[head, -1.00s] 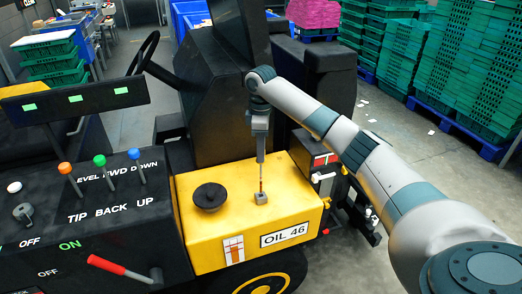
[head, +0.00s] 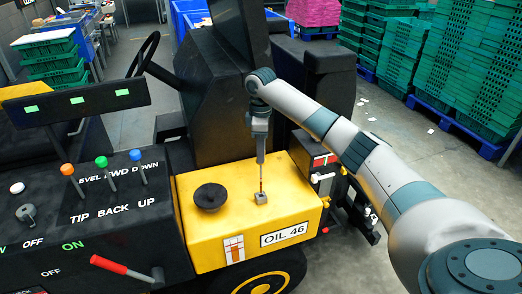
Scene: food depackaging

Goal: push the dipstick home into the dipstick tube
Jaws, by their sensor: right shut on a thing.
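The dipstick (head: 261,184) is a thin dark rod that hangs upright below my right gripper (head: 260,160). My right gripper points straight down and is shut on the dipstick's top end. The dipstick tube (head: 261,197) is a small grey-brown fitting on top of the yellow oil tank (head: 215,230). The dipstick's lower end meets the tube's mouth; a stretch of rod still shows between gripper and tube. How deep the rod sits inside is hidden. My left gripper is not in view.
A black filler cap (head: 210,196) stands on the tank left of the tube. Levers with orange, green and blue knobs (head: 102,163) and a red handle (head: 107,264) are further left. A black seat block (head: 210,90) rises behind the tank.

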